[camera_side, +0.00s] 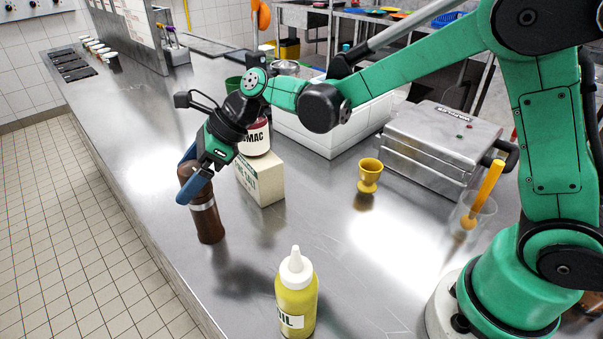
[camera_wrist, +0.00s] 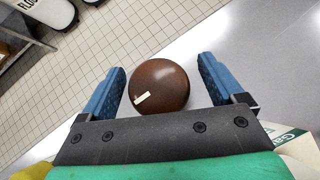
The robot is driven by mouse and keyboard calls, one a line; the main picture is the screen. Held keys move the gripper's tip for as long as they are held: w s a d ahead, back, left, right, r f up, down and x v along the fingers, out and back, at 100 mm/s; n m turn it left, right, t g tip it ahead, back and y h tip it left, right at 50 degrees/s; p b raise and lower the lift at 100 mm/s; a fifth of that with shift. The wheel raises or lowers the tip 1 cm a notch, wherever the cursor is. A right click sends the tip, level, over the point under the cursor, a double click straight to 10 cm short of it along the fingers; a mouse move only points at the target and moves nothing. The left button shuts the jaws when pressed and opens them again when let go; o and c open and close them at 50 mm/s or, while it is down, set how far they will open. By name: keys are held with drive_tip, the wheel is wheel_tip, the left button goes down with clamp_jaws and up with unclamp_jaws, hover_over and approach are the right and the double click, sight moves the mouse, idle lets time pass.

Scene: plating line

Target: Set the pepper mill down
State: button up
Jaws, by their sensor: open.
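The pepper mill (camera_side: 208,218) is dark brown with a pale band round its middle. It stands upright on the steel counter near the left edge. My gripper (camera_side: 187,180) is at its top, with the blue fingers on either side of it. In the wrist view the mill's round brown top (camera_wrist: 159,87) sits between the two open fingers, with a gap on both sides. The far side of the mill is hidden in the side view.
A cream salt box (camera_side: 262,180) stands close to the right of my gripper, with a red-labelled jar (camera_side: 256,138) behind. A yellow oil bottle (camera_side: 296,295) stands at the front. A yellow egg cup (camera_side: 369,176) is further right. The steel counter (camera_side: 150,130) is clear behind the mill.

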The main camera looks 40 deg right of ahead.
drive_tip(key=v, duration=1.1)
drive_tip(key=s+d+f+n+t+h, duration=0.3)
drive_tip(key=s+d+f+n+h, duration=0.2)
drive_tip(key=n, duration=1.8)
drive_tip(key=s+d+h, duration=0.3)
drive_tip(key=s+d, duration=0.2)
drive_tip(key=s, duration=0.1)
drive_tip(key=shift+s, duration=0.3)
